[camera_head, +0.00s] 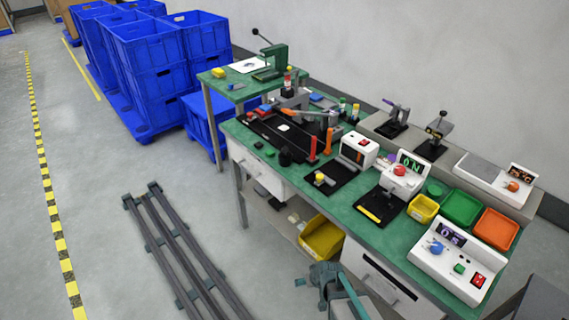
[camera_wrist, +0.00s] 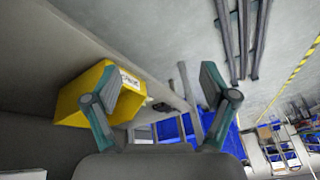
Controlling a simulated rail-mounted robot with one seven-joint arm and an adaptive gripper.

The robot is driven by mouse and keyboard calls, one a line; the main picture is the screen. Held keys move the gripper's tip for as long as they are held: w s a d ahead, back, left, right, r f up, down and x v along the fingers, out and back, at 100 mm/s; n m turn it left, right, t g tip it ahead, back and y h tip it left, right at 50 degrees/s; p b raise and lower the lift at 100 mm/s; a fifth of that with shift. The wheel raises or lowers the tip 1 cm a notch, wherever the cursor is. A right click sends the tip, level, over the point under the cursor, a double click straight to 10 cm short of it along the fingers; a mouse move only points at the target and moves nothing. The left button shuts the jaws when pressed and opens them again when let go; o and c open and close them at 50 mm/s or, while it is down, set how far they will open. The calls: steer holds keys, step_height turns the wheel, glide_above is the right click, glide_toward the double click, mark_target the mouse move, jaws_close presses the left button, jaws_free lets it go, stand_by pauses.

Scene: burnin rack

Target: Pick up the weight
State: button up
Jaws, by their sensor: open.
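No thing is clearly marked as the weight. In the head view, my arm's end is at the bottom, low in front of the bench and apart from the cylinder. A yellow bin (camera_wrist: 72,108) lies close to the left finger in the wrist view.
The yellow bin (camera_head: 322,242) sits on the bench's lower shelf. Test devices, a yellow tray (camera_head: 423,209), a green tray (camera_head: 461,208) and an orange tray (camera_head: 495,229) crowd the benchtop. Blue crates (camera_head: 155,70) stand behind left. Floor rails lie left of the bench.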

steer(key=w+a+r+n+t+y+b, duration=0.1)
steer(key=w+a+r+t+y+b, duration=0.1)
steer(key=w+a+r+t, duration=0.55)
steer(key=w+a+r+t+y+b, duration=0.1)
steer(key=w+a+r+t+b, duration=0.15)
steer(key=w+a+r, duration=0.9)
steer(key=w+d+r+t, duration=0.1)
steer(key=w+r+t, duration=0.1)
steer(key=r, duration=0.4)
steer(key=w+d+r+t, duration=0.1)
steer(key=w+d+r, duration=0.1)
steer(key=r, duration=0.5)
steer(key=m+h+p, duration=0.2)
steer(key=p, duration=0.1)
glide_toward(286, 161)
steer(key=shift+w+a+f, duration=0.1)
steer(key=shift+w+a, duration=0.55)
steer(key=shift+w, duration=0.15)
steer(key=shift+w+d, duration=0.15)
steer(key=shift+d, duration=0.2)
steer(key=shift+w+f, duration=0.15)
steer(key=shift+w, duration=0.1)
steer(key=p+x, duration=0.2)
steer(key=x, duration=0.8)
steer(key=shift+w, duration=0.15)
steer(key=shift+r, duration=0.25)
jaws_close()
